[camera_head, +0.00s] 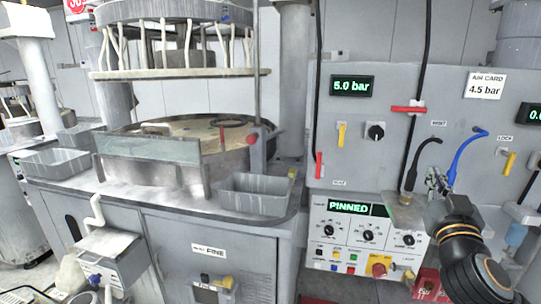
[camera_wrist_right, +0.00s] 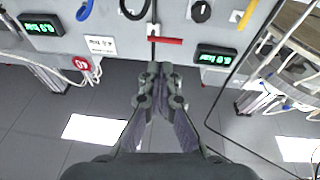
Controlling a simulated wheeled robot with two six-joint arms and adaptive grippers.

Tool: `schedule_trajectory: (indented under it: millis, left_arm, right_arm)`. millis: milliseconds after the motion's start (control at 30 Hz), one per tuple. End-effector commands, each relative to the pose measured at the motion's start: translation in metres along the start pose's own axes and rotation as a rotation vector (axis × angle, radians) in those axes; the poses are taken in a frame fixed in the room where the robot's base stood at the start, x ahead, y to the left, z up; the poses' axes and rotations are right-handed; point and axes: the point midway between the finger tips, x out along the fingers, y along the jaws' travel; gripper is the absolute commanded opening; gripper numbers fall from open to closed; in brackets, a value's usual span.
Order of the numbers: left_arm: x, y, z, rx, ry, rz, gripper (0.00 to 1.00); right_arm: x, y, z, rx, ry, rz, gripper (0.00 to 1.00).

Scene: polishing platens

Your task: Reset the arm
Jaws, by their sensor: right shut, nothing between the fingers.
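My right gripper (camera_head: 437,181) is in front of the grey control panel at the right of the head view, just below the RESET label. It is small and dark there, close to a black hose and a blue hose. In the right wrist view the right gripper (camera_wrist_right: 160,72) has its fingertips together with nothing between them. It points toward the panel, which appears upside down, near a red lever (camera_wrist_right: 166,40). Whether the fingers touch the panel cannot be told. My left gripper is in neither view.
The panel has a red lever (camera_head: 408,109), a blue hose (camera_head: 464,155), yellow levers and a "5.0 bar" display (camera_head: 352,86). Below is a control box (camera_head: 345,235) reading PINNED. At left stand a polishing machine (camera_head: 170,150) and a grey bin (camera_head: 255,194).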

Motion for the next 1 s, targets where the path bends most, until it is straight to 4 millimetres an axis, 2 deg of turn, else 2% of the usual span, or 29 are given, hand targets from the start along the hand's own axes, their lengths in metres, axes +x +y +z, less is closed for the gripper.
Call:
schedule_trajectory:
  millis: [33,167,267,367,400,500,600,700,900,933,1000]
  left_arm:
    - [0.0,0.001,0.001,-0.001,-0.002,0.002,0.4]
    - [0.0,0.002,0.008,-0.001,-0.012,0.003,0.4]
    - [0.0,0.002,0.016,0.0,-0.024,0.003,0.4]
    - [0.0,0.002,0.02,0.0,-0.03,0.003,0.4]
    - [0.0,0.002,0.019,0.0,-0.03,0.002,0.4]
    - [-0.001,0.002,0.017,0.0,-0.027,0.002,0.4]
    - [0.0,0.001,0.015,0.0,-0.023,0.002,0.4]
    - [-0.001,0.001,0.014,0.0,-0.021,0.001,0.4]
    - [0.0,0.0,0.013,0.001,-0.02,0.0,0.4]
    - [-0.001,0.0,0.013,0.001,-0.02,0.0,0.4]
    - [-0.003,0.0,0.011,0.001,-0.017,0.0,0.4]
  right_arm:
    - [-0.004,0.0,0.019,-0.004,-0.051,0.009,0.0]
    - [-0.02,0.0,0.074,-0.035,-0.204,0.031,0.0]
    - [-0.043,-0.001,0.125,-0.071,-0.358,0.04,0.0]
    - [-0.083,-0.004,0.19,-0.115,-0.57,0.031,0.0]
    - [-0.105,-0.006,0.217,-0.136,-0.668,0.018,0.0]
    - [-0.163,-0.013,0.272,-0.186,-0.895,-0.032,0.0]
    - [-0.218,-0.021,0.308,-0.221,-1.079,-0.1,0.0]
    - [-0.267,-0.029,0.332,-0.24,-1.23,-0.172,0.0]
    - [-0.356,-0.046,0.357,-0.25,-1.476,-0.334,0.0]
    - [-0.365,-0.048,0.361,-0.251,-1.504,-0.355,0.0]
    - [-0.361,-0.046,0.393,-0.26,-1.507,-0.344,0.0]
